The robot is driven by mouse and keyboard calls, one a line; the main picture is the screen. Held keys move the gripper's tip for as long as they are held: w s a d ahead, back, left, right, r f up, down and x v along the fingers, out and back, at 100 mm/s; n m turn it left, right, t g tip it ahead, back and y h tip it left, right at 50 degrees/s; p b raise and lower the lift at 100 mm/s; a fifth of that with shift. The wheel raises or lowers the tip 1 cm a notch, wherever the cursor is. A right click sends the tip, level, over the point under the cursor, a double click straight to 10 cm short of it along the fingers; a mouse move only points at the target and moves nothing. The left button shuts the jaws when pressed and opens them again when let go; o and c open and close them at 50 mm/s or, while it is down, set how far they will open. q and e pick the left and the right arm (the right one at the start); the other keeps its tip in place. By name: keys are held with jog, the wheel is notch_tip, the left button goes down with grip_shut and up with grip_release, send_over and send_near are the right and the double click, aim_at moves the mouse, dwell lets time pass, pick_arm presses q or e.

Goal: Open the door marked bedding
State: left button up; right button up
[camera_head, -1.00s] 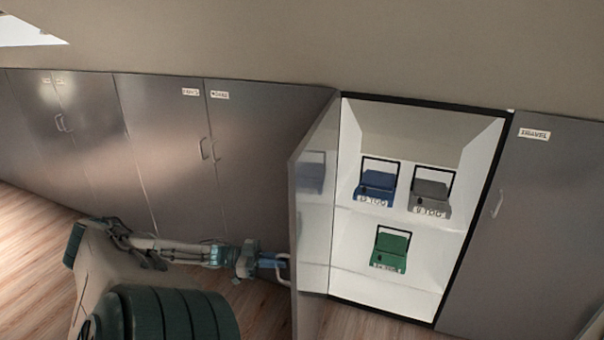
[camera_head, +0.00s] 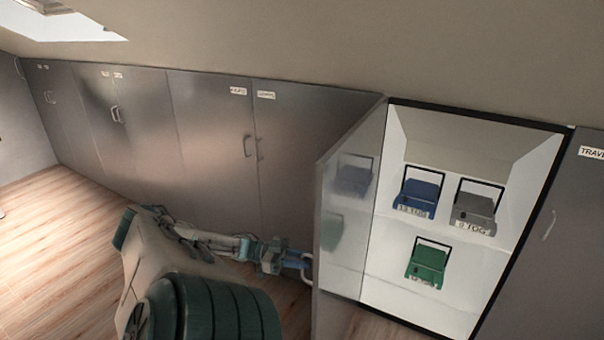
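One grey cupboard door (camera_head: 345,205) stands swung out from its cabinet, its inner face toward me. Its outer face, where a label would be, is turned away, so I cannot read it. My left gripper (camera_head: 297,262) reaches in from the left and is at the pale bar handle (camera_head: 307,268) on this door's outer side, with its fingers around it as far as I can see. The fingertips are small and partly hidden by the handle. My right gripper is not in view.
The open cabinet has white shelves (camera_head: 400,262) holding a blue case (camera_head: 418,198), a grey case (camera_head: 474,211) and a green case (camera_head: 427,264). A closed door (camera_head: 560,230) labelled like "TRAVEL" is at right. Closed grey doors (camera_head: 210,150) line the left. Wooden floor (camera_head: 50,250) is clear at left.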

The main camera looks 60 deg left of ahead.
pick_arm(q)
jog(key=b+v, duration=0.1)
jog(key=v, duration=1)
jog(key=shift+b, duration=0.4)
